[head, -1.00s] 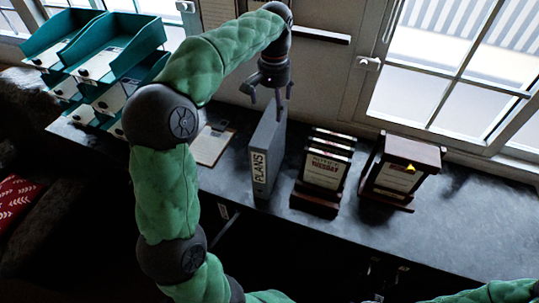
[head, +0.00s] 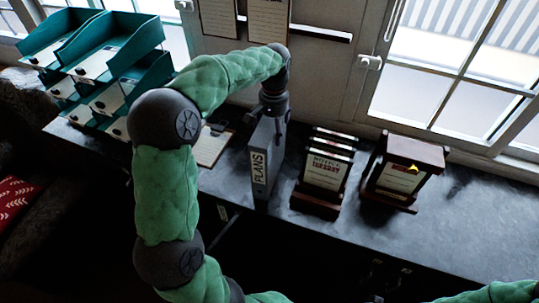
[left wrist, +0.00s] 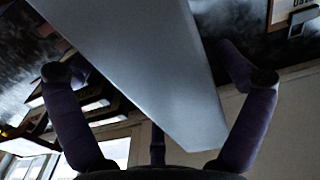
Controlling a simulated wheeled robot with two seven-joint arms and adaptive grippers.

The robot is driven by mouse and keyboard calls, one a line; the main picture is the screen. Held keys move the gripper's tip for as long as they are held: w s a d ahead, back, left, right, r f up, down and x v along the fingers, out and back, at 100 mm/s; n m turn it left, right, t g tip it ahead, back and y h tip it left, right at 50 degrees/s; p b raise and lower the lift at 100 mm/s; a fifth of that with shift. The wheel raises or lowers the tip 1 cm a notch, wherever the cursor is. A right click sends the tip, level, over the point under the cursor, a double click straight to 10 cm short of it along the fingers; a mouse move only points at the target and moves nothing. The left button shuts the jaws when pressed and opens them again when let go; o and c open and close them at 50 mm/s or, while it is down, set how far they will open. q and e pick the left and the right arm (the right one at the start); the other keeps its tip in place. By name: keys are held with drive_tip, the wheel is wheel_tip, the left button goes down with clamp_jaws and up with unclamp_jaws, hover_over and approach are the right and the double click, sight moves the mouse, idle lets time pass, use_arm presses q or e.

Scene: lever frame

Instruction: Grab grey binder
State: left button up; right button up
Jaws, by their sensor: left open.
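The grey binder (head: 260,172) stands upright on the dark counter, with "PLANS" on its spine facing me. My left gripper (head: 269,116) points down at the top of the binder, its fingers spread to either side. In the left wrist view the binder (left wrist: 150,55) runs between the two open fingers (left wrist: 162,78), with a visible gap on each side. The gripper hides part of the binder's top edge in the head view. My right gripper is out of view; only part of a green arm shows at the lower right.
A clipboard (head: 211,147) lies left of the binder. A dark rack of framed signs (head: 322,174) stands close on the right, with another dark wooden stand (head: 406,168) beyond it. Teal trays (head: 95,62) fill the left. The counter (head: 460,225) is clear at the right.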

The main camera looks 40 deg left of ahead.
use_arm(q)
drive_tip(key=shift+f, duration=0.8)
drive_tip(key=shift+c, duration=0.3)
drive_tip(key=c, duration=1.6)
drive_tip(key=shift+r, duration=0.1)
